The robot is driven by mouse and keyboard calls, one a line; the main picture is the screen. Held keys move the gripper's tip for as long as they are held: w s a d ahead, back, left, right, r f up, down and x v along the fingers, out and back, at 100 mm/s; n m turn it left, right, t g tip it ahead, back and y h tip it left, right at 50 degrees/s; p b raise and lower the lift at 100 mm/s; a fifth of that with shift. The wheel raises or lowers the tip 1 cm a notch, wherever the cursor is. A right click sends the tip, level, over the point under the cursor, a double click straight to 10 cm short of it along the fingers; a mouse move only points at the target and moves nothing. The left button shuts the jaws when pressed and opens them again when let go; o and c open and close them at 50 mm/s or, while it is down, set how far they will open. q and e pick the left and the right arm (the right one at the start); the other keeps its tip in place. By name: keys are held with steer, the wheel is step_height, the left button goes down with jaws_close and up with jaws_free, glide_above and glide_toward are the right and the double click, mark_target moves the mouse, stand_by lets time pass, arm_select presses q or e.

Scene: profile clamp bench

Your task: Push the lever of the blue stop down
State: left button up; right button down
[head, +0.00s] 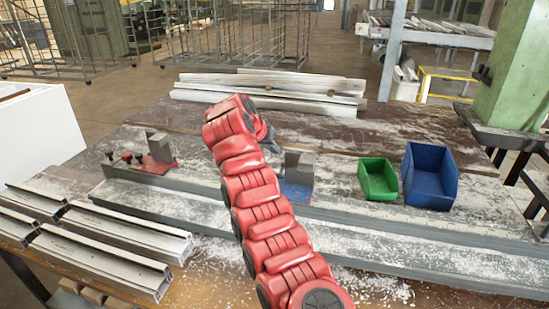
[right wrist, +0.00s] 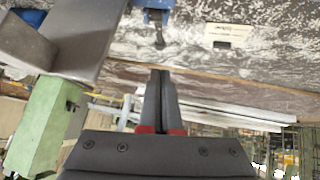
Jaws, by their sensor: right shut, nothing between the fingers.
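The blue stop (head: 296,193) stands on the bench rail right of my red arm, with a grey block (head: 299,165) on it. Part of it is hidden behind my arm in the head view. In the right wrist view, the blue stop (right wrist: 155,4) shows at the top edge, and its dark lever (right wrist: 160,38) sticks out towards my fingers. My right gripper (head: 271,142) is shut and empty. Its fingertips (right wrist: 160,73) line up with the lever, with a visible gap between them in the picture. My left gripper is not in view.
A red stop (head: 158,167) with a grey block stands on the rail at left. A green bin (head: 378,180) and a blue bin (head: 431,177) stand at right. Metal profiles (head: 105,250) lie front left; more (head: 270,92) lie at the back.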

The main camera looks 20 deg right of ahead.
step_height(320, 180, up, 7)
steer(key=s+a, duration=0.2)
steer(key=a, duration=0.1)
steer(key=shift+f+b, duration=0.2)
steer(key=shift+b, duration=0.15)
